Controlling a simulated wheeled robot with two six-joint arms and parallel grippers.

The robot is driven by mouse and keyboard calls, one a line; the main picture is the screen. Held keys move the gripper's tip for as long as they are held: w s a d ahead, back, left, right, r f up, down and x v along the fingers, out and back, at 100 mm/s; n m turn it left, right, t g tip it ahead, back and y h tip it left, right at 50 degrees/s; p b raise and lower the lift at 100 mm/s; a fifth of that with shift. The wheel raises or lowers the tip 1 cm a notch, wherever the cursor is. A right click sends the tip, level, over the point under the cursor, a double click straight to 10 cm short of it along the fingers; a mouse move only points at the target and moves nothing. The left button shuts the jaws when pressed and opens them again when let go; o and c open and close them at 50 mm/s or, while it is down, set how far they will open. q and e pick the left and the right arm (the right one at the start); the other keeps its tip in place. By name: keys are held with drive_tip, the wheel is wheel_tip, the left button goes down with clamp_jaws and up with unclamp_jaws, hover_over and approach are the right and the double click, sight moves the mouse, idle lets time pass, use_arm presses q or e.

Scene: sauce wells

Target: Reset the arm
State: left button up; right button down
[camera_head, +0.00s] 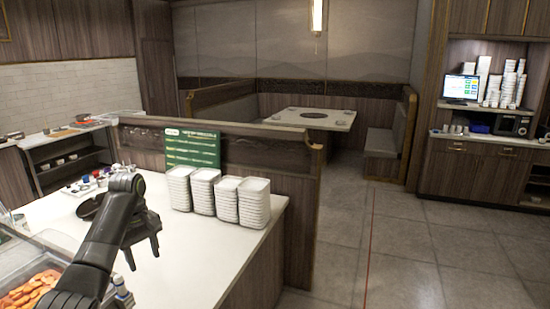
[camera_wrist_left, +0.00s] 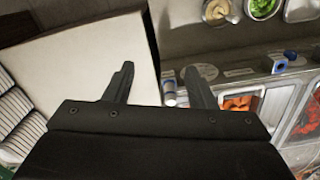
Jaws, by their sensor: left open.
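My left gripper (camera_head: 143,257) hangs above the white counter (camera_head: 205,260) in the head view, in front of the stacked white dishes and apart from them. In the left wrist view its two fingers (camera_wrist_left: 160,85) are spread with nothing between them. My right gripper is in neither view.
Several stacks of white dishes (camera_head: 228,198) stand near the counter's back right, before a green sign (camera_head: 192,148). A food tray (camera_head: 32,291) lies at lower left. Small bottles (camera_head: 88,183) stand at the counter's left. Open floor (camera_head: 420,260) lies to the right.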

use_arm(q)
drive_tip(key=s+d+f+m+t, duration=0.15)
drive_tip(key=s+f+m, duration=0.45)
drive_tip(key=s+f, duration=1.45)
drive_tip(key=s+d+r+m+t+y, duration=0.15)
drive_tip(key=s+m, duration=0.25)
drive_tip(key=s, duration=1.9)
wheel_tip(320, 180, down, 33)
drive_tip(key=a+b, duration=0.2)
drive_tip(key=b, duration=0.6)
drive_tip(key=s+f+g+b, duration=0.1)
drive_tip(key=s+f+b, duration=0.2)
drive_tip(key=s+f, duration=0.4)
drive_tip(key=s+d+f+b, duration=0.1)
drive_tip(key=s+f+b, duration=0.2)
drive_tip(key=s+f, duration=0.5)
wheel_tip(320, 180, down, 7)
drive_tip(key=shift+s+d+f+g+b, duration=0.1)
drive_tip(key=shift+s+d+g+b, duration=0.05)
drive_tip(key=shift+d+g+b, duration=0.2)
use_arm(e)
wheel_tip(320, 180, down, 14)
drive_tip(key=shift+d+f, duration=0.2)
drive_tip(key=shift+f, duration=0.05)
use_arm(q)
drive_tip(key=shift+a+h, duration=0.1)
drive_tip(key=shift+h, duration=0.15)
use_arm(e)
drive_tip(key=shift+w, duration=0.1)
